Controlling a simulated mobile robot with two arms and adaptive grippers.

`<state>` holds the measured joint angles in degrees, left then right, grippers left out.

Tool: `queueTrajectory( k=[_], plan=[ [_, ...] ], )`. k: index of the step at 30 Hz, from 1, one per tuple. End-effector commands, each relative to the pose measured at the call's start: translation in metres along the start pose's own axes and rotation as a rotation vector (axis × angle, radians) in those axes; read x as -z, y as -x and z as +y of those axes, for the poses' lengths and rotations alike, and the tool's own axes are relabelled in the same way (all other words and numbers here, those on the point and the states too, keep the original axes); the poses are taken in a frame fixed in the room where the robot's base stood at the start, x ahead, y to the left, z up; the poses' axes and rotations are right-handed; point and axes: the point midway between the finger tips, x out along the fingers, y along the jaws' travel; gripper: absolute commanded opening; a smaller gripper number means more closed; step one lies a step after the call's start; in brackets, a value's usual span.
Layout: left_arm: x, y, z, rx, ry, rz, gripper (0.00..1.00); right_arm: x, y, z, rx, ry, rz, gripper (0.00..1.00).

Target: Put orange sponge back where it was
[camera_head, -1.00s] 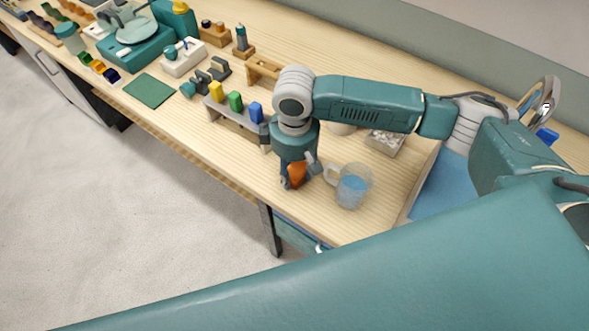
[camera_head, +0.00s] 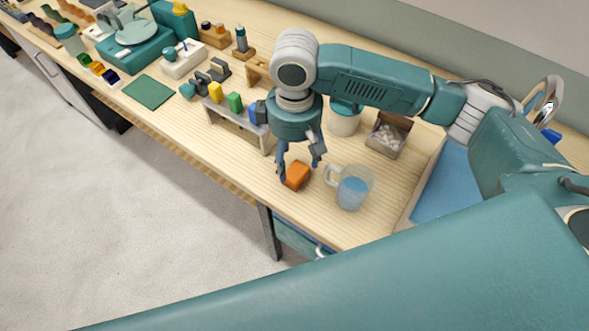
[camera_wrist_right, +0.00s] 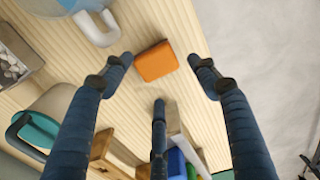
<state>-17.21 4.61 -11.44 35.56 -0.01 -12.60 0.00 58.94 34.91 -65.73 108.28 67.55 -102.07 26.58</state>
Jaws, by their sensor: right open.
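The orange sponge (camera_head: 297,175) lies on the wooden table near its front edge, left of the glass mug. My right gripper (camera_head: 299,168) is open above the sponge, its fingers apart from it on either side. In the right wrist view the sponge (camera_wrist_right: 155,61) lies beyond and between the open fingertips (camera_wrist_right: 163,62), with clear gaps to both. My left gripper is not in view.
A glass mug with blue liquid (camera_head: 354,187) stands close to the right of the sponge. A grey rack with yellow, green and blue blocks (camera_head: 240,127) is behind left. A box of pebbles (camera_head: 388,135) and a blue-lined tray (camera_head: 440,185) are to the right.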

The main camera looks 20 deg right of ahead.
Motion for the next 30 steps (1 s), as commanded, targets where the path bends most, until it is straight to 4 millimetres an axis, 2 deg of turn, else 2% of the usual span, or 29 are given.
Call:
queueTrajectory(
  k=[4, 10, 30],
  plan=[
    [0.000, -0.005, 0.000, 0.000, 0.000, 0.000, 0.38, 0.001, 0.029, 0.000, -0.001, 0.000, 0.004, 0.60],
    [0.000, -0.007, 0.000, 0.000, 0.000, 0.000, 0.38, 0.000, 0.051, 0.000, 0.000, 0.000, 0.001, 0.60],
    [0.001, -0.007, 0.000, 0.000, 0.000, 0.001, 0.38, 0.000, 0.055, 0.000, 0.001, 0.000, -0.001, 0.60]
  ],
)
